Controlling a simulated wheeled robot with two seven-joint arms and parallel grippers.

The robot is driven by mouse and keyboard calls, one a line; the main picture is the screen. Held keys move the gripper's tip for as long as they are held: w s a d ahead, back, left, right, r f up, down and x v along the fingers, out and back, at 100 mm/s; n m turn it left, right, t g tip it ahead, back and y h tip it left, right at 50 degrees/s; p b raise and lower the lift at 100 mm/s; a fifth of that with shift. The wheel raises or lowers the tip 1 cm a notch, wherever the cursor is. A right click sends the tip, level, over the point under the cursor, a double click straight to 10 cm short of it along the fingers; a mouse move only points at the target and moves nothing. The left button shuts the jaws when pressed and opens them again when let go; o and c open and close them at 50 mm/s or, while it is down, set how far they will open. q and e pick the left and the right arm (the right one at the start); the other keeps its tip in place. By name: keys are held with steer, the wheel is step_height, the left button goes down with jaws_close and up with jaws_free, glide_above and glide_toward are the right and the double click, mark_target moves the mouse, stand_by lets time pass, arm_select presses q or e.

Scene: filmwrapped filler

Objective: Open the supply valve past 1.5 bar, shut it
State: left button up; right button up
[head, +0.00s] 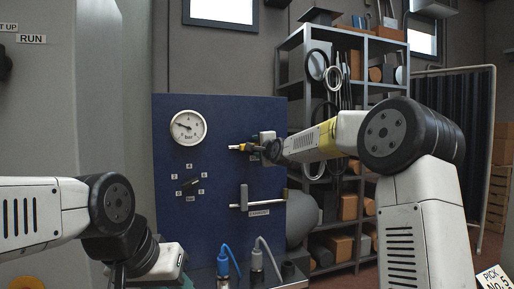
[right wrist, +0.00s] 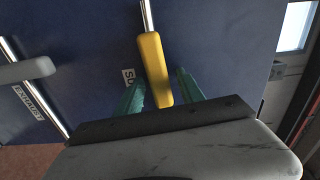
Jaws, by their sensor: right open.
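The supply valve's yellow lever (head: 241,147) is on the blue panel (head: 225,225). In the right wrist view the yellow lever (right wrist: 153,68) lies roughly in line with its metal pipe (right wrist: 147,15). My right gripper (right wrist: 158,92) is open, its teal fingers on either side of the lever's end with gaps visible; in the head view it is at the panel, mostly hidden. The round pressure gauge (head: 188,127) has its needle pointing left and slightly up; its figures are too small to read. My left gripper (head: 172,272) is low at the panel's left, its fingers unclear.
The exhaust valve's grey lever (head: 244,197) stands across its pipe below the supply valve. A small numbered dial (head: 190,184) is under the gauge. Blue and grey hose fittings (head: 223,262) stand at the panel's foot. A loaded shelf (head: 290,75) is behind on the right.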

steer(key=shift+w+a, duration=0.1)
jaws_close()
stand_by(1.4)
